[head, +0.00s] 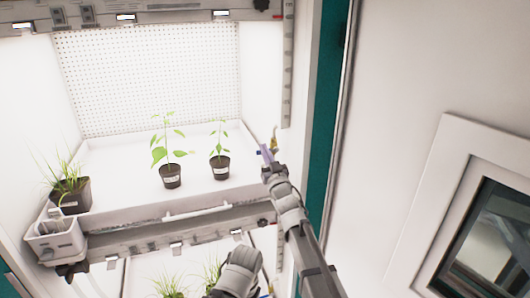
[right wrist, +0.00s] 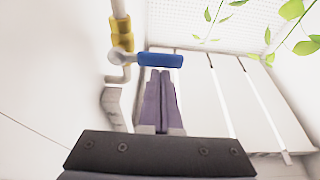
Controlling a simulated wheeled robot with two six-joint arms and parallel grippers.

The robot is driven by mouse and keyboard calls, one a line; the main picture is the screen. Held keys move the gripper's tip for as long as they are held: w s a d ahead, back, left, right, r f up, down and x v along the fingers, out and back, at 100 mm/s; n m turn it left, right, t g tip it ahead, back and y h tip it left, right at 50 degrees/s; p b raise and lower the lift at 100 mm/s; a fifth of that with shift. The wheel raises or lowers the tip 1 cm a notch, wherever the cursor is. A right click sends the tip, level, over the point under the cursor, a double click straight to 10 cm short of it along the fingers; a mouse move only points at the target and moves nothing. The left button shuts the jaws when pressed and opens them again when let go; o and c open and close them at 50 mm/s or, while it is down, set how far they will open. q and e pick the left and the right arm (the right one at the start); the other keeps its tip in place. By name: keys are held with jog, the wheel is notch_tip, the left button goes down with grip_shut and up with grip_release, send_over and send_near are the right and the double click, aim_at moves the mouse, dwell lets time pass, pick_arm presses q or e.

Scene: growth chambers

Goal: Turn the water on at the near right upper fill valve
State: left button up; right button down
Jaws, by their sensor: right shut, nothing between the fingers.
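The fill valve has a blue lever handle (right wrist: 160,60) and a brass body (right wrist: 122,35) on a pale vertical pipe by the chamber's side wall. The handle lies crosswise to the pipe. In the head view the brass part (head: 274,143) shows at the right side of the upper chamber, with a bit of blue handle beside my gripper. My right gripper (head: 265,153) is shut and empty. In the right wrist view its fingertips (right wrist: 160,74) are right at the handle's lower edge; I cannot tell whether they touch. My left gripper is not in view.
Two potted seedlings (head: 171,176) (head: 220,168) stand in the white upper tray (head: 115,208). A grassy pot (head: 70,195) and a small white bin (head: 53,241) are at its left. More plants (head: 170,287) show in the chamber below.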

jog(key=shift+f+n+y+b, duration=0.35)
jog(key=shift+n+y, duration=0.15)
jog(key=shift+n, duration=0.6)
notch_tip(320, 180, down, 6)
jog(key=d+n+g+b, duration=0.1)
jog(key=d+n+b, duration=0.1)
jog(key=b, duration=0.3)
jog(key=shift+w+d+r+y, duration=0.2)
jog(key=shift+w+y, duration=0.1)
jog(key=shift+w, duration=0.1)
jog(key=shift+d+f+b, duration=0.1)
jog(key=shift+d+b, duration=0.1)
jog(key=shift+b, duration=0.1)
dwell(0.7)
